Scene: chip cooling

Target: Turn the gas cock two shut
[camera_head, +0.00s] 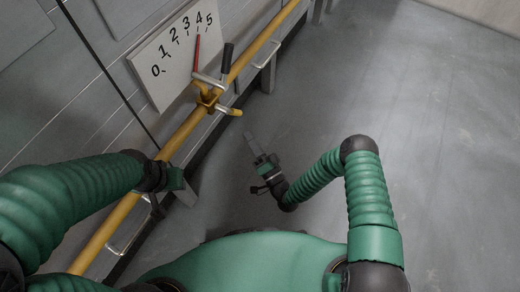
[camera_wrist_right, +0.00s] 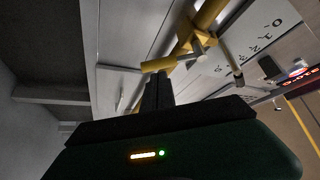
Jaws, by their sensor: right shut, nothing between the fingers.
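The gas cock (camera_head: 209,95) is a yellow valve on the yellow pipe (camera_head: 182,132) along the wall. Its lever with a black grip (camera_head: 227,59) stands up. A red pointer (camera_head: 196,55) reaches up the white dial plate (camera_head: 160,58), its tip near the 4. My right gripper (camera_head: 249,139) is shut and empty, below and right of the cock, apart from it. In the right wrist view the shut fingers (camera_wrist_right: 157,92) point toward the yellow valve (camera_wrist_right: 190,38). My left gripper (camera_head: 176,180) is beside the lower pipe; its fingers are not clear.
Metal brackets (camera_head: 268,53) and a grey ledge run along the wall beside the pipe. The grey floor (camera_head: 440,110) on the right is clear. A red lit display (camera_wrist_right: 298,80) shows at the right of the wrist view.

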